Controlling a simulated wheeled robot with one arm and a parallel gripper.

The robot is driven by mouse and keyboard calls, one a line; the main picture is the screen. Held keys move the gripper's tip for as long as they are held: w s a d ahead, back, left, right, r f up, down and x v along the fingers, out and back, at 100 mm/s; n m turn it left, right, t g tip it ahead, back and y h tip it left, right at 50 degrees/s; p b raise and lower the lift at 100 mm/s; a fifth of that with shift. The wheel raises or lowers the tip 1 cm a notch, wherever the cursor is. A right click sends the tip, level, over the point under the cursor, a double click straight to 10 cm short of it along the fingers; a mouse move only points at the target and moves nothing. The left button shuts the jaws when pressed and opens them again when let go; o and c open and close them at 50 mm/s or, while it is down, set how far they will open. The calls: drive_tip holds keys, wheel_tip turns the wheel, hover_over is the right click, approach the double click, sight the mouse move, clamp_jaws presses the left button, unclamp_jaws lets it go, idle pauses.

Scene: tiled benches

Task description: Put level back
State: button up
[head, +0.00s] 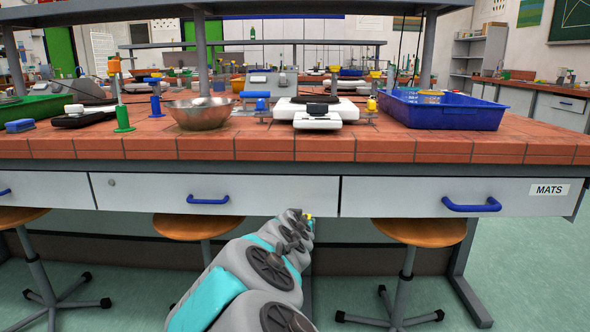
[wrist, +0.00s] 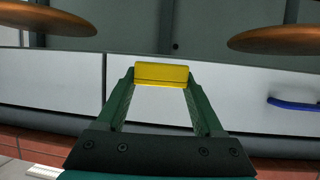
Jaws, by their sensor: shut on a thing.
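My gripper (wrist: 162,80) has its two green fingers shut on a yellow block (wrist: 162,73), which looks like the level. The block lies crosswise between the fingertips, in front of the white drawer fronts. In the head view my arm reaches forward to the bench front, and only a small yellow bit of the level (head: 309,216) shows at its far end, below the bench top near the gap between two drawers. My gripper is mostly hidden there behind my own arm.
The tiled bench top (head: 240,149) holds a blue tray (head: 440,110), a metal bowl (head: 199,113) and a white scale (head: 317,121). A drawer labelled MATS (head: 400,197) is shut. Stools (head: 420,233) (head: 198,227) stand under the bench on both sides of my arm.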

drive_tip(key=d+f+m+h, duration=0.2)
drive_tip(key=d+f, duration=0.3)
drive_tip(key=d, duration=0.9)
wheel_tip(320, 180, down, 14)
drive_tip(key=w+n+y, duration=0.1)
drive_tip(key=n+y, duration=0.2)
drive_tip(key=shift+w+r+n+y, duration=0.15)
drive_tip(key=shift+w+n+y, duration=0.15)
drive_tip(key=shift+w+y, duration=0.1)
